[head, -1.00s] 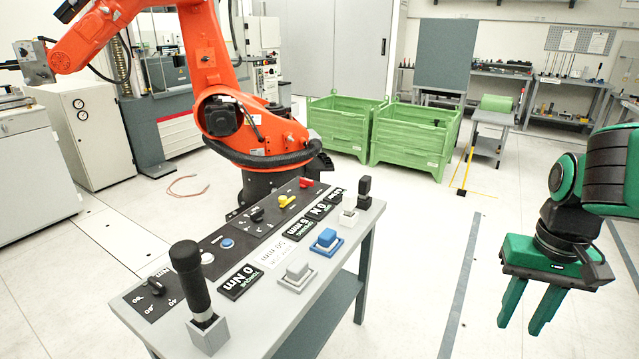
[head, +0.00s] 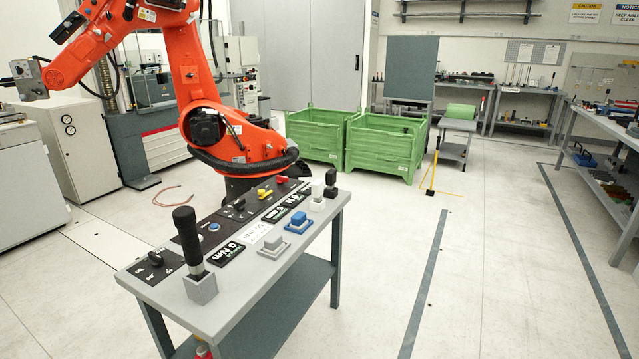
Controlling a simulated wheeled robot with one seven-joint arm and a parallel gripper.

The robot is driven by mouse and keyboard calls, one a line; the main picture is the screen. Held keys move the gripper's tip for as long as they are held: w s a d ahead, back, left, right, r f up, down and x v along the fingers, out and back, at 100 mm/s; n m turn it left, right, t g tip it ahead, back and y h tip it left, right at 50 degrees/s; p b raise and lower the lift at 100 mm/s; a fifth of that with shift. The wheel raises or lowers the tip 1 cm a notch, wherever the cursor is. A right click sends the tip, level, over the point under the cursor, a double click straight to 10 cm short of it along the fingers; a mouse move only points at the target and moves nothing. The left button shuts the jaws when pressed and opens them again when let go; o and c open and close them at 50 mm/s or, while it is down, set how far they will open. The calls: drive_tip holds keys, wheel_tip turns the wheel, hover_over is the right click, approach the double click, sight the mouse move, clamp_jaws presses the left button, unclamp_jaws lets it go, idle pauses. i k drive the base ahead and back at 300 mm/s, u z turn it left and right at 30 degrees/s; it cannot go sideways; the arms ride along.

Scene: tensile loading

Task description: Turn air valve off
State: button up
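A grey control table (head: 225,312) stands at lower centre left with a panel of controls. A red handle (head: 281,179) and a yellow handle (head: 264,193) sit at its far end. A black knob (head: 239,204) is beside them, and another black knob (head: 155,258) is at the near left corner. No readable label tells me which control is the air valve, and I cannot tell its setting. My gripper is not in view.
A tall black lever (head: 186,237), a grey button (head: 273,242) and a blue button (head: 298,218) stand along the tabletop. An orange robot arm (head: 203,90) rises behind the table. Green bins (head: 385,148) are at the back. Floor to the right is open.

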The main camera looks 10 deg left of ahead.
sight(280, 178)
drive_tip(key=z, duration=0.4)
drive_tip(key=i, duration=1.4)
drive_tip(key=u, duration=0.4)
drive_tip(key=i, duration=1.1)
drive_tip(key=u, duration=1.2)
drive_tip(key=i, duration=0.9)
drive_tip(key=u, duration=0.5)
